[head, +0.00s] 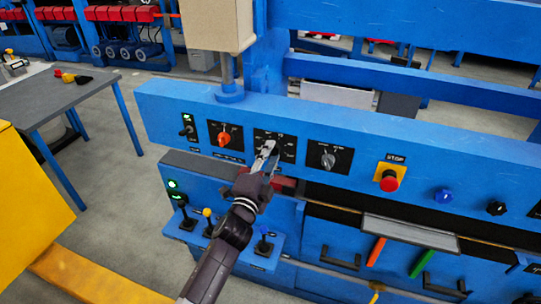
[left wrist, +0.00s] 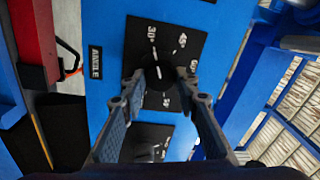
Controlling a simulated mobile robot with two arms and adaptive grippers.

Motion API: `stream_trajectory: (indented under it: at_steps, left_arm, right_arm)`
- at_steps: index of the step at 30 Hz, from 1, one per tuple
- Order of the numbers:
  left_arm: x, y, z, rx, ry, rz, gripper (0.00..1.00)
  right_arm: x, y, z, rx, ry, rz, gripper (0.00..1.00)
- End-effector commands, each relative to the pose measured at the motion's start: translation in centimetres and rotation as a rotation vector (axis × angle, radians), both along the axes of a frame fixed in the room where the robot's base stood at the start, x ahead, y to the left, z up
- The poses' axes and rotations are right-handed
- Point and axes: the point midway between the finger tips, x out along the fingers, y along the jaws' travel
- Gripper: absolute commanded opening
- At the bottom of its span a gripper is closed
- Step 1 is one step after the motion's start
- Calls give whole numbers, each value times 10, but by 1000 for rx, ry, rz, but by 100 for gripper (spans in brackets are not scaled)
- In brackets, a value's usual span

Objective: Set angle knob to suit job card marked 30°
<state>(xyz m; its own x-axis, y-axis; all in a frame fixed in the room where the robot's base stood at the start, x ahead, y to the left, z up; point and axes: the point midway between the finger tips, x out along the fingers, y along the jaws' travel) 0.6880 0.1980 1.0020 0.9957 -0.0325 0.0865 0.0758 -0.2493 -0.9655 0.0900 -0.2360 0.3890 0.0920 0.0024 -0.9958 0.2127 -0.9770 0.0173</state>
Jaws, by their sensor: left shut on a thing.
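The angle knob (left wrist: 158,76) is a small dark knob on a black dial plate (left wrist: 136,42) beside an ANGLE label (left wrist: 95,62). The plate's white marks include 30° at the top, with further marks to the right. My left gripper (left wrist: 160,74) is shut on the knob, one finger on each side. In the head view, my left gripper (head: 267,152) covers most of the knob on the blue panel. A thin light line near the knob lies toward the 30° side, but I cannot tell the exact setting. I cannot make out a job card. My right gripper is not in view.
An orange-red knob (head: 224,138) is left of the dial and a grey knob (head: 328,158) right of it. A red stop button (head: 389,180) is further right. Levers (head: 208,222) stand below. A grey table (head: 70,95) is at the left.

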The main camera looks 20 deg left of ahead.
Motion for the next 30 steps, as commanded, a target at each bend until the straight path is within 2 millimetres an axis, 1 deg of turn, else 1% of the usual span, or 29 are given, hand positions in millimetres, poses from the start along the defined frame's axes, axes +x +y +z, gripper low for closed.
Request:
stream_trajectory:
  at_steps: [2,3,7,15,19,23,30]
  left_arm:
    - [0,0,-2,-3,4,0,4]
    - [0,0,-2,-3,4,0,33]
    - [0,0,-2,-1,3,0,46]
    - [-1,0,-1,0,1,0,46]
    - [-8,0,-3,0,3,0,46]
    - [-25,1,-4,1,3,0,46]
    - [-71,3,-8,0,4,1,46]
  right_arm:
    - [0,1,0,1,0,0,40]
    - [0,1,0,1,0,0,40]
    - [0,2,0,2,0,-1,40]
    - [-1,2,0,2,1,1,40]
    - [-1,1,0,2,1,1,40]
    - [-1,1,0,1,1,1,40]
    - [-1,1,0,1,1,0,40]
